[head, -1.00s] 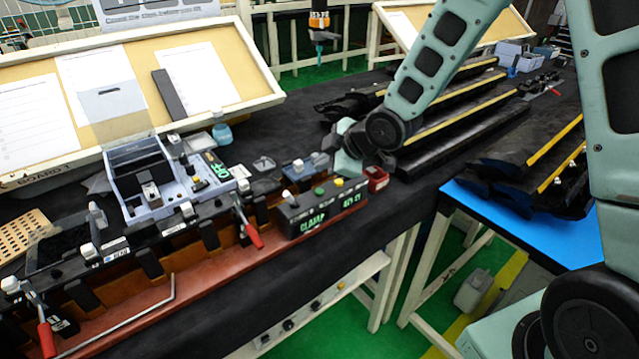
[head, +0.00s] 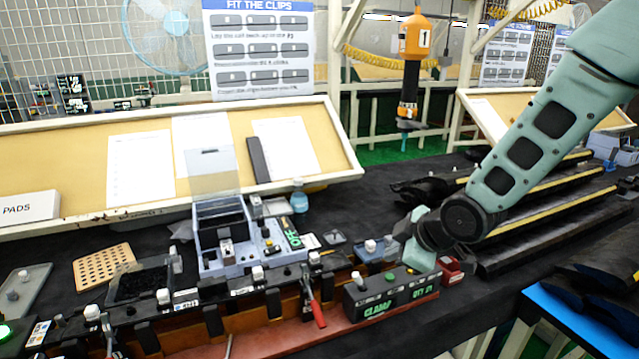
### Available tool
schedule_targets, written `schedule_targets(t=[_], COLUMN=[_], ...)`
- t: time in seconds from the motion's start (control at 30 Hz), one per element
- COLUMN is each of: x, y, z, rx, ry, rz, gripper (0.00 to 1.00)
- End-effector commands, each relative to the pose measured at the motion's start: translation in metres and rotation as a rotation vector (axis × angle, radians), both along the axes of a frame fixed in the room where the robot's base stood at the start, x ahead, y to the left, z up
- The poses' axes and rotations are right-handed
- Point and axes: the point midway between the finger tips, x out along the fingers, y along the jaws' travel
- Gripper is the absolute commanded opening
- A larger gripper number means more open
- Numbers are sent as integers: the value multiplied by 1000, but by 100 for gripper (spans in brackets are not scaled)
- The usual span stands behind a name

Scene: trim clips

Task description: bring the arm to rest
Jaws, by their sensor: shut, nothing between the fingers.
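My arm (head: 545,125) reaches in from the upper right, slanting down to the left over the black workbench. Its dark wrist joint (head: 462,217) hangs low above the bench. My gripper (head: 420,255) is at its end, just behind and right of the clamp control box. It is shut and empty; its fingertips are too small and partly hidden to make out. I cannot tell whether it touches the small red box (head: 450,270) close on its right.
The clamp box (head: 390,293) sits on the red-brown fixture rail. A grey-blue bin unit (head: 235,240) stands left of it. Long black trim parts (head: 540,215) with yellow strips lie right, under my arm. An orange hanging tool (head: 410,70) is behind. A blue table (head: 570,315) is lower right.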

Motion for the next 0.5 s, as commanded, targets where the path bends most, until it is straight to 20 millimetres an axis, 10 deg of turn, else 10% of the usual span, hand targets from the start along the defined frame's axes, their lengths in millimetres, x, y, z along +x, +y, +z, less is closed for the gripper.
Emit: schedule_targets(t=[0.3, 0.5], x=[-195, -277], y=[55, 52], z=[41, 52], rx=[-54, -106], ry=[488, 658], rz=[-323, -461], gripper=[0, 0])
